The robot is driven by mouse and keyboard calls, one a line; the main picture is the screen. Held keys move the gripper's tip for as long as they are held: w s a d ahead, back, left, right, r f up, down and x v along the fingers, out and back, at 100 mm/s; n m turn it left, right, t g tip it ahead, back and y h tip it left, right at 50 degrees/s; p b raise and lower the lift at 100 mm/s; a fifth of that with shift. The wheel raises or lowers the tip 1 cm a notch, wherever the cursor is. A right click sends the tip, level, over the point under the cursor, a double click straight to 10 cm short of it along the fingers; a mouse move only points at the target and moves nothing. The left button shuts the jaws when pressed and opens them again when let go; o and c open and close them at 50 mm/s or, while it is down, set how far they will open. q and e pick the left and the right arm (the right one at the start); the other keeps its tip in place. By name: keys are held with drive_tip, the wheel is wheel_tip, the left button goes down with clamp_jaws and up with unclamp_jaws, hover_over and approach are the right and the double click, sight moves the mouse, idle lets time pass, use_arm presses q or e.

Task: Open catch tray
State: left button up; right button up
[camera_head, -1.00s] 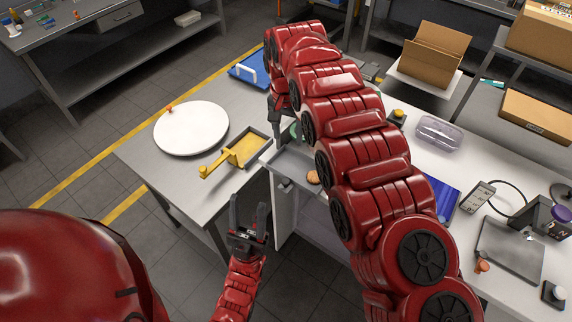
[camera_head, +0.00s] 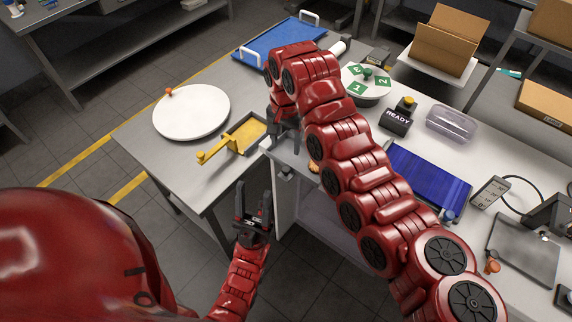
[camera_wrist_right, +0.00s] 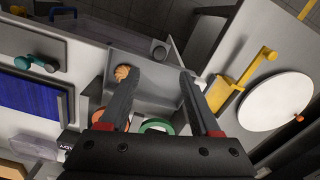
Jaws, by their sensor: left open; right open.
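A shallow grey metal tray (camera_head: 291,157), apparently the catch tray, sits at the front edge of the white bench. It also shows in the right wrist view (camera_wrist_right: 155,92), with a round biscuit (camera_wrist_right: 122,72) at its left end. My right gripper (camera_wrist_right: 160,80) is open over this tray, its fingers spread across it; whether they touch it I cannot tell. In the head view my right arm partly covers the tray and the biscuit (camera_head: 314,166). My left gripper (camera_head: 253,192) is open and empty, below and in front of the tray.
A yellow scoop-like piece with a handle (camera_head: 205,156) and a white disc (camera_head: 191,110) lie on the left table. A blue tray (camera_head: 278,42), a numbered turntable (camera_head: 353,82), a READY box (camera_head: 398,117) and a blue panel (camera_head: 430,178) are on the benches. Floor is clear at lower left.

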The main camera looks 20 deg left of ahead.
sight(286, 169)
wheel_tip(286, 169, down, 10)
drive_tip(key=p, duration=0.3)
drive_tip(key=shift+r, duration=0.15)
drive_tip(key=shift+f, duration=0.65)
clamp_jaws()
idle(0.6)
